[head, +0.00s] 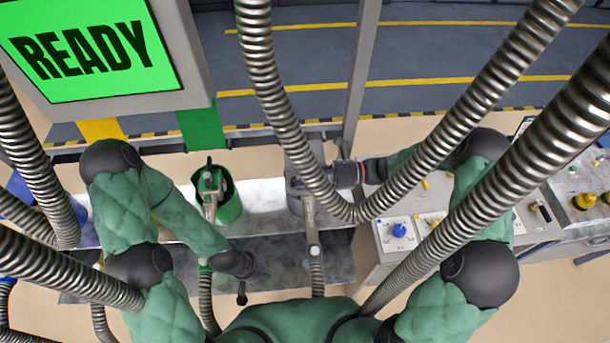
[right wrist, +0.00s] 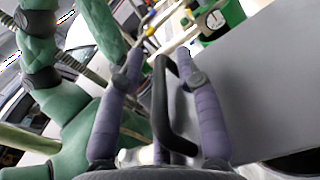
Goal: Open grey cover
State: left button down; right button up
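The grey cover (right wrist: 262,85) fills the right side of the right wrist view as a flat grey face. A black bar handle (right wrist: 165,110) stands out from its left edge. My right gripper (right wrist: 160,55) is open, with one purple finger on each side of the handle; firm contact does not show. In the head view, my right gripper (head: 345,174) is at the right side of the grey container (head: 296,150), partly behind a metal hose. My left gripper (head: 242,284) hangs low, beside the bench front; its fingers are too small and dark to read.
A green container (head: 232,208) with a nozzle stands left of the grey one. Thick metal hoses (head: 270,80) cross the head view and hide parts of the workspace. A panel with a blue knob (head: 399,230) is at the right. A green READY screen (head: 90,45) is at upper left.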

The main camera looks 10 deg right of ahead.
jog(key=shift+a, duration=0.15)
grip_shut()
